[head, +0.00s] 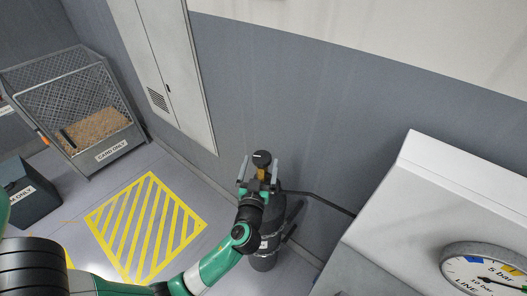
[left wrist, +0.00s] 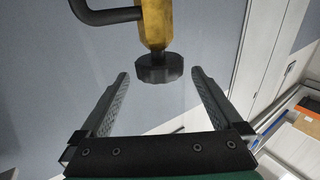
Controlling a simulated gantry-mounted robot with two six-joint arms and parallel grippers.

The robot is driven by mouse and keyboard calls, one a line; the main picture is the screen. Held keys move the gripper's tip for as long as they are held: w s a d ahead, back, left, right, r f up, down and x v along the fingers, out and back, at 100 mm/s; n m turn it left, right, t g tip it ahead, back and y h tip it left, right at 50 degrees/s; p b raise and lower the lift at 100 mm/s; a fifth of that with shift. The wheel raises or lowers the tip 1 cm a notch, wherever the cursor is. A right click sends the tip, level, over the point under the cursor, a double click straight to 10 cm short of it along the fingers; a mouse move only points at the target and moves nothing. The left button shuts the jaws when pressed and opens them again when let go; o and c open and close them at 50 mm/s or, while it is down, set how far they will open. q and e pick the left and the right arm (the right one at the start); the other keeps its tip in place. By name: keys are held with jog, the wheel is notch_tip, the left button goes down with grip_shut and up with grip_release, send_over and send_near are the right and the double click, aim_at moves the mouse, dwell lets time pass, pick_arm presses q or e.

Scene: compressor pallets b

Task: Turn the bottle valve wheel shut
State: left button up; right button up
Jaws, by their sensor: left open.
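The dark bottle (head: 264,248) stands upright on the floor against the grey wall. A brass valve (head: 261,174) with a black wheel (head: 262,157) sits at its top. In the left wrist view the brass valve body (left wrist: 156,22) and the black faceted wheel (left wrist: 160,69) show close up. My left gripper (head: 259,162) is open, one finger on each side of the wheel in the head view. In the left wrist view the wheel lies between the fingertips of the gripper (left wrist: 159,76), with a gap on each side; neither finger touches it. My right gripper is not in view.
A black hose (head: 318,198) runs right from the valve to a pale cabinet (head: 440,190) with a pressure gauge (head: 488,272). A mesh cage (head: 70,85) marked for card stands at the left. A yellow-striped floor area (head: 148,225) is clear.

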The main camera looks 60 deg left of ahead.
pick_arm(q)
jog(key=x, duration=0.6)
jog(key=shift+w+a, duration=0.15)
jog(key=shift+a, duration=0.05)
jog(key=shift+c, duration=0.3)
jog(key=c, duration=1.2)
